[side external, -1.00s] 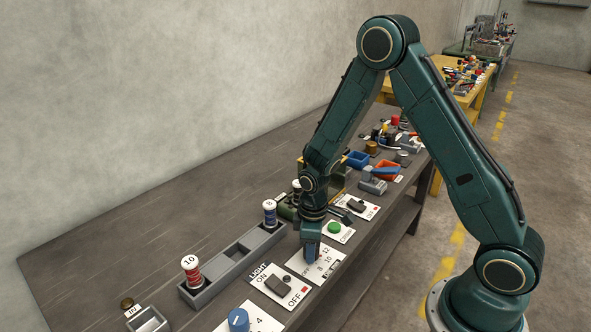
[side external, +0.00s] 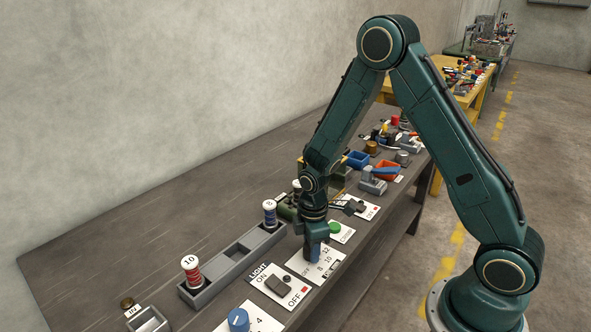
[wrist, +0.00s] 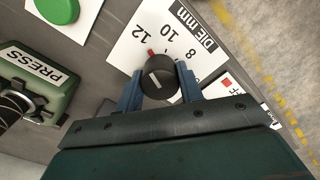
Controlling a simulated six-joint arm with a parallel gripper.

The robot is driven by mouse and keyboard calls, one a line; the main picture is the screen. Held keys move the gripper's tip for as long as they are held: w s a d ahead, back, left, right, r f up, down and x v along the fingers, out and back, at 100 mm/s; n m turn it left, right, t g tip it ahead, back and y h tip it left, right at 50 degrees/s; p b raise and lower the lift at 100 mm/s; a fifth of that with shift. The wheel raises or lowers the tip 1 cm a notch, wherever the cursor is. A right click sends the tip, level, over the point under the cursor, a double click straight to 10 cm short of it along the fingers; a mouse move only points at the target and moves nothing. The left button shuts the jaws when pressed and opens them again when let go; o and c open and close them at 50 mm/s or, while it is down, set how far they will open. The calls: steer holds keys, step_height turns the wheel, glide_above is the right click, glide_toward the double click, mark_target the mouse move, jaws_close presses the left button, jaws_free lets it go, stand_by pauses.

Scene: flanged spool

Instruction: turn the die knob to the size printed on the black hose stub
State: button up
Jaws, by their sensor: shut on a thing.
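The die knob (wrist: 158,76) is round and black, with a short white line on top and a red mark at its edge towards the 12. It stands on a white plate (wrist: 125,47) labelled DIE mm, with 8, 10 and 12 visible. My gripper (wrist: 158,82) is shut on the knob, one blue finger on each side. In the side view my gripper (side external: 317,257) points down at the plate and hides the knob. A black ribbed piece (wrist: 12,107), perhaps the hose stub, is at the left by the green press (wrist: 38,85). I cannot read a size on it.
A green button (wrist: 58,10) is near the press. A LIGHT switch plate (side external: 281,286) and a blue knob (side external: 238,319) are nearer the camera. A grey tray (side external: 235,262) holds spools marked 8 and 10. The bench's wall side is clear.

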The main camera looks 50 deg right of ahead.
steer(key=o, duration=1)
steer(key=shift+r, duration=0.15)
step_height(320, 180, up, 14)
steer(key=shift+f, duration=0.2)
stand_by(0.4)
